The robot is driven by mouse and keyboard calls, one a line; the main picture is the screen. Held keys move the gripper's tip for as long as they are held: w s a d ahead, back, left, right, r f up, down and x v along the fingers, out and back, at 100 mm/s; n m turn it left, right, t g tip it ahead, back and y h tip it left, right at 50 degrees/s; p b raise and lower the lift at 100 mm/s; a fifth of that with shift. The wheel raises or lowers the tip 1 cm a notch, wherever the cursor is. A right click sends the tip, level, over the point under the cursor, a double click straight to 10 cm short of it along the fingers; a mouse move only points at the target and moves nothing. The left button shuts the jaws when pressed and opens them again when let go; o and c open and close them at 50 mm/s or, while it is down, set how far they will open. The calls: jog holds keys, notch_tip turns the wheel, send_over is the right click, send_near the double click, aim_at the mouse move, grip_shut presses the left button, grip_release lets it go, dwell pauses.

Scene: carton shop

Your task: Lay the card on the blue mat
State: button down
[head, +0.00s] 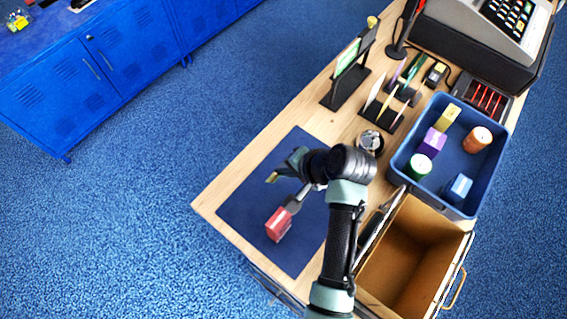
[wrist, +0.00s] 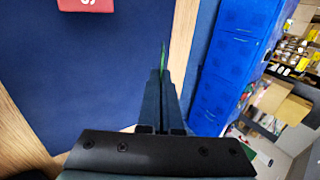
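The blue mat (head: 250,205) lies flat at the near left end of the wooden counter; it also fills much of the wrist view (wrist: 90,75). My gripper (head: 284,172) is over the mat. In the wrist view its fingers (wrist: 161,95) are close together around a thin green edge, which looks like the card (wrist: 163,55) seen edge-on. In the head view a small yellowish-green part shows at the fingertips. The card appears upright and above the mat; its face is hidden.
A red block (head: 279,225) is over the mat's near part. A card rack (head: 381,115) stands behind. A blue bin (head: 400,160) with several coloured items and an open drawer (head: 405,250) are to the right. Blue lockers (head: 100,75) stand across the carpet.

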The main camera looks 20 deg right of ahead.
jog(key=shift+w+f+b, duration=0.1)
jog(key=shift+f+b, duration=2.6)
jog(key=shift+b, duration=0.1)
jog(key=c, duration=1.5)
grip_release()
jog(key=o, duration=0.5)
jog(key=shift+r, duration=0.15)
jog(key=v, duration=1.2)
jog(key=shift+s+d+r, duration=0.1)
jog(key=shift+s+r, duration=0.15)
jog(key=shift+s, duration=0.1)
